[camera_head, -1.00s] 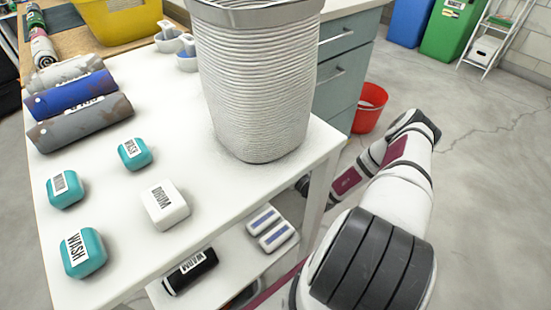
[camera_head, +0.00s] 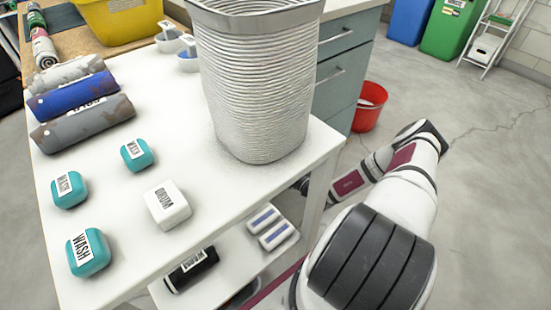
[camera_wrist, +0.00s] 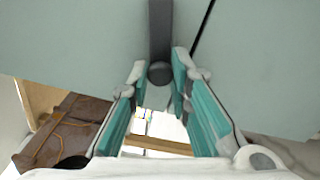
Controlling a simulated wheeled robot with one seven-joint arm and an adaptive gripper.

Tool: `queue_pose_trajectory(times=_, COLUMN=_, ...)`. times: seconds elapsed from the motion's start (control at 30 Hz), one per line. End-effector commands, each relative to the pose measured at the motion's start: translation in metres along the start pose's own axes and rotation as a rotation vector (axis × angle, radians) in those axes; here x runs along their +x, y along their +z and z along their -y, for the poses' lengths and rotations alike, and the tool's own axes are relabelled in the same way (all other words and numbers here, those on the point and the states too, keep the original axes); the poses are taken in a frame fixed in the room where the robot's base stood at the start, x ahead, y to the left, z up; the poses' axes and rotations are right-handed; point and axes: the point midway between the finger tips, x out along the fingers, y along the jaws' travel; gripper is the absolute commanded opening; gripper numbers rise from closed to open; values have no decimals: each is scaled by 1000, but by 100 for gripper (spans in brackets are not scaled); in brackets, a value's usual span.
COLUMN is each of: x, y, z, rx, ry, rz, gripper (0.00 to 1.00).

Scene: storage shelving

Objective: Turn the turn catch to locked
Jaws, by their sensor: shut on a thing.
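The turn catch (camera_wrist: 160,28) shows in the wrist view as a dark grey bar at top centre, upright in the picture, with a rounded end low down. It lies against a pale green-grey panel (camera_wrist: 75,45). My gripper (camera_wrist: 161,63) has its teal-padded fingers on either side of the catch's rounded end and is shut on it. A dark seam in the panel runs just right of the catch. In the head view only my arm shows, reaching past the white table; the catch and gripper are hidden there.
The white table (camera_head: 115,185) holds a ribbed bin (camera_head: 258,85), teal WASH blocks (camera_head: 88,252), a white DRUM block (camera_head: 168,205) and rolled bundles. A red bucket (camera_head: 368,108) stands on open floor. A brown bag (camera_wrist: 70,125) shows at lower left in the wrist view.

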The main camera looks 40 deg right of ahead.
Motion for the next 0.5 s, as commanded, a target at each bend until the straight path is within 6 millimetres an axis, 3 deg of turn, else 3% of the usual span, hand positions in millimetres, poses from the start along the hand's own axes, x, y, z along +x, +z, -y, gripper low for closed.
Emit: queue_pose_trajectory(times=0.5, x=-1, y=0, z=2, rx=491, ry=-3, rz=2, gripper=0)
